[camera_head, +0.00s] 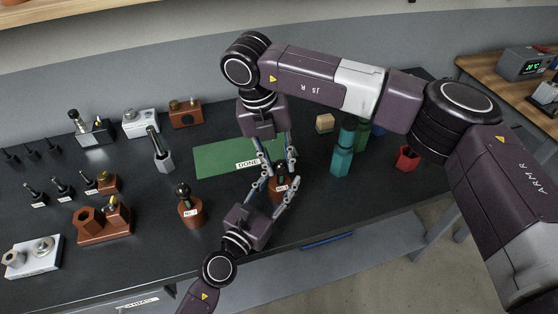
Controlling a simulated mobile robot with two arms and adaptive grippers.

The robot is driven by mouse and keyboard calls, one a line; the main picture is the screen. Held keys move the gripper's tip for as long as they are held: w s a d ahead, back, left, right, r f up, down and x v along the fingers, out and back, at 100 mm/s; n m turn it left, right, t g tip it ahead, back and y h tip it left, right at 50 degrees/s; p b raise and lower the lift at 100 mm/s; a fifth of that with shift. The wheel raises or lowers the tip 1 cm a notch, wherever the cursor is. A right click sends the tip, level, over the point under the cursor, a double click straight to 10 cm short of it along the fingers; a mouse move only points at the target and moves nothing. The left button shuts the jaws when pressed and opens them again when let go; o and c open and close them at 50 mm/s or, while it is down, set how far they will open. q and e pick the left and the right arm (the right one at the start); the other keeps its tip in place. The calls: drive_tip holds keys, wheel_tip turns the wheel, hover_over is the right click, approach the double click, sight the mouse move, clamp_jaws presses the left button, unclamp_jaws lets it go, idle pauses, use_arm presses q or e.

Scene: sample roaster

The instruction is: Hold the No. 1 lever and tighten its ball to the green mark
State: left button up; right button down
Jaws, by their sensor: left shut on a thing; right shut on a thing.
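A brown lever base with a white label (281,187) stands near the front edge of the bench; its lettering is too small to read surely. My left gripper (275,190) comes from the front and is shut on this base, a finger on each side. My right gripper (279,166) comes down from above and is shut on the upper part of the same piece, where the ball sits. The fingers hide most of the ball, and I cannot make out a green mark. A similar brown base with a dark ball on top (190,205) stands upright to the left, apart from both grippers.
A green mat marked DONE (215,160) lies just behind. A brown fixture (98,228), a white block (32,257) and several small levers are at left.

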drive_tip(key=shift+w, duration=0.1)
idle(0.4)
drive_tip(key=c, duration=1.6)
unclamp_jaws()
drive_tip(key=shift+r, duration=0.15)
wheel_tip(320, 180, up, 12)
drive_tip(key=a, duration=0.2)
drive_tip(key=shift+a+f, duration=0.15)
drive_tip(key=shift+f, duration=0.05)
